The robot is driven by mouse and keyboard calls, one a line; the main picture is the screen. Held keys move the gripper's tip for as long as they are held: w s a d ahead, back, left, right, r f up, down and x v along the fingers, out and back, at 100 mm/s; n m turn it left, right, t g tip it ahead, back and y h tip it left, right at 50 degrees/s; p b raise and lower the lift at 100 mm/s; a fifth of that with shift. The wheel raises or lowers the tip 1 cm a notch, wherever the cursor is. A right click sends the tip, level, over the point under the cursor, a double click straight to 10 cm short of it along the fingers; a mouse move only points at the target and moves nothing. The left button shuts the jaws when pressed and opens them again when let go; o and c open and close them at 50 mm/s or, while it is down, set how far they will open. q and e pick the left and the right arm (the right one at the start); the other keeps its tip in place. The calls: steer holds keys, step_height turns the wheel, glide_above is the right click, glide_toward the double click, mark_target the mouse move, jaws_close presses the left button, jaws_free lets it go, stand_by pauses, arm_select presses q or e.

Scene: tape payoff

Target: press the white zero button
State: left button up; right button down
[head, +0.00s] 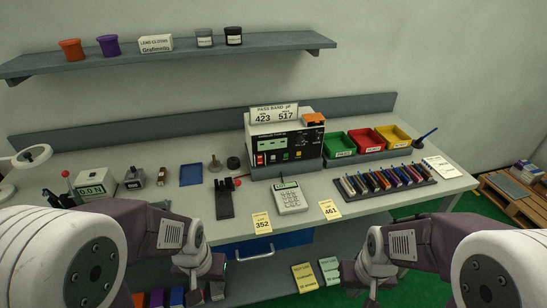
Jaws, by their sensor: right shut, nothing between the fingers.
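A white meter (95,186) with a greenish display stands at the left of the bench, with a red-knobbed lever beside it. My right gripper (370,302) is shut and empty at the bottom edge, partly cut off. Both are well away from the buttons.
A keypad device (290,198) sits near the front edge between yellow tags 352 (262,223) and 461 (329,210). A black stand (224,199), a blue tray (191,174), coloured bins (365,139) and a rack (387,181) also occupy the bench. A shelf (180,54) hangs above.

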arm_select(q)
jaws_close()
stand_by(1.8)
